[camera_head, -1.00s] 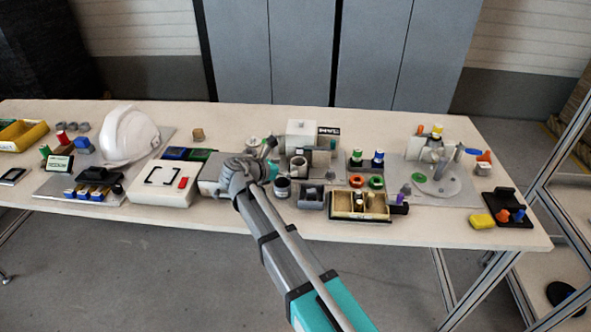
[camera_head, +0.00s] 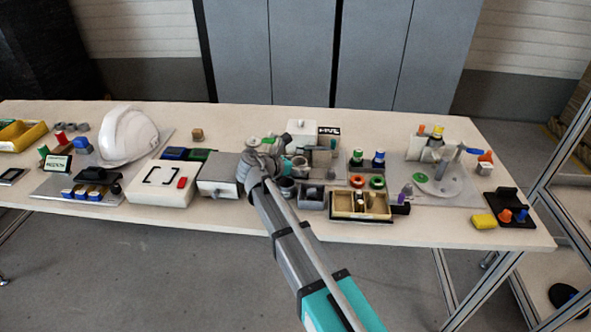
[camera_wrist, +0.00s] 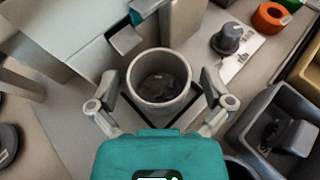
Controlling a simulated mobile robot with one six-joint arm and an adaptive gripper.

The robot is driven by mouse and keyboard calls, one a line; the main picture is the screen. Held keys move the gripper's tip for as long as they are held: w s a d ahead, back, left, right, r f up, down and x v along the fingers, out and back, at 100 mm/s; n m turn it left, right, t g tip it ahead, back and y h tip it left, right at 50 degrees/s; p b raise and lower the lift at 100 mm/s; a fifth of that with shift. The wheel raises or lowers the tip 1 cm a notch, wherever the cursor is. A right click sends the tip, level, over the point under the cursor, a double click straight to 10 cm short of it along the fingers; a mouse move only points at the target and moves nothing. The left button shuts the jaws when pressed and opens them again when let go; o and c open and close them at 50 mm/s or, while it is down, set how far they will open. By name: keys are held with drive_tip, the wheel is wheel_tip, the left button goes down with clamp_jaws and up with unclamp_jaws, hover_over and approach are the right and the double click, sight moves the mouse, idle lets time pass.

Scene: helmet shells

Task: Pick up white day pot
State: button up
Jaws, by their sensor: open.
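The white day pot, a pale round cup (camera_wrist: 146,93) with dark contents, stands upright in the middle of the wrist view. My gripper (camera_wrist: 160,88) is open, with one finger on each side of the pot. The fingers look apart from its wall, and nothing is held. In the head view, my gripper (camera_head: 284,164) is over the middle of the table beside a pale pot (camera_head: 300,166), partly hidden by my wrist.
A grey bin (camera_wrist: 253,116) with a dark part inside stands to the right. A dark knob (camera_wrist: 230,38) and an orange ring (camera_wrist: 270,17) lie beyond. A grey box (camera_head: 218,174) and a white helmet (camera_head: 128,137) are to the left. The compartment tray (camera_head: 345,213) is at the front edge.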

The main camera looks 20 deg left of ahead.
drive_tip(key=c, duration=0.9)
drive_tip(key=shift+o, duration=0.2)
drive_tip(key=shift+r, duration=0.1)
drive_tip(key=shift+s+a+r+p, duration=0.25)
drive_tip(key=shift+s+r+p, duration=0.2)
drive_tip(key=shift+p, duration=0.15)
drive_tip(key=r+p+v, duration=0.1)
drive_tip(key=p+v, duration=0.5)
drive_tip(key=v, duration=0.7)
drive_tip(key=shift+r, duration=0.3)
drive_tip(key=shift+s+a+r+p, duration=0.15)
drive_tip(key=shift+s+a+p, duration=0.2)
drive_tip(key=shift+s+p, duration=0.1)
